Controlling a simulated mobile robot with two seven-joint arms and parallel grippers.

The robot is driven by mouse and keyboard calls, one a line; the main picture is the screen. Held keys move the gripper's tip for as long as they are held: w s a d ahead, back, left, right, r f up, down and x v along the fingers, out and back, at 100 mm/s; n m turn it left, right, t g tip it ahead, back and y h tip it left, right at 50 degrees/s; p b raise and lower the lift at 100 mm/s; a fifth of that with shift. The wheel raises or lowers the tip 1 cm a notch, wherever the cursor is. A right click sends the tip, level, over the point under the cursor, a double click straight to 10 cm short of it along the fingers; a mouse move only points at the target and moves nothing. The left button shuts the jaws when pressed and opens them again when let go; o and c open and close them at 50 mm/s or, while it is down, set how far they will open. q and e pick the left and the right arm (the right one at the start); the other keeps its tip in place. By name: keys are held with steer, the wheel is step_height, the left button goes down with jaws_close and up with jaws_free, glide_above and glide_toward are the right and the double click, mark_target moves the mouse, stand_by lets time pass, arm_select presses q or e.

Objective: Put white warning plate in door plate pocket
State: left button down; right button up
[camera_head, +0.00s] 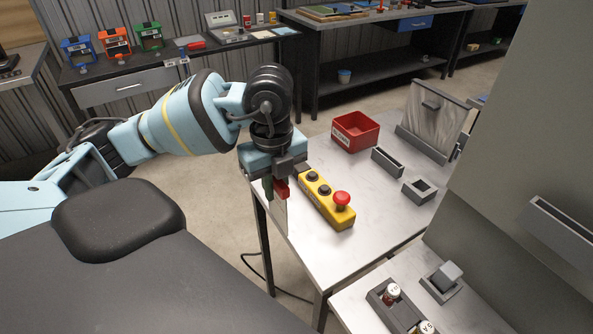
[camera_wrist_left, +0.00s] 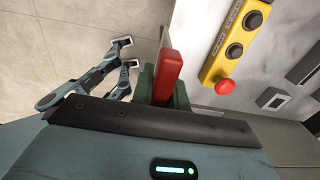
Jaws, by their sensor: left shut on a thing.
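My left gripper (camera_head: 277,190) is shut on the red grip (camera_head: 281,188) of a thin pale plate (camera_head: 280,217), taken here as the white warning plate. The plate hangs upright below the fingers at the table's left edge. The red grip (camera_wrist_left: 167,75) also shows between green fingers in the left wrist view, with the plate seen nearly edge-on. Any writing on it cannot be made out. A grey pocket (camera_head: 560,232) is fixed on the large grey door panel (camera_head: 530,130) at the far right, well apart from the plate. My right gripper is not recognizable in either view.
A yellow control box (camera_head: 327,200) with a red button stands just right of my left gripper. A red bin (camera_head: 355,131), small grey holders (camera_head: 387,162) and a bag-like pouch (camera_head: 432,115) stand on the table (camera_head: 375,215). A lower surface at the front holds small cylinders (camera_head: 391,293).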

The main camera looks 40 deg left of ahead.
arm_select(q)
steer(key=s, duration=0.6)
steer(key=shift+s+a+r, duration=0.25)
steer(key=shift+s+r, duration=0.05)
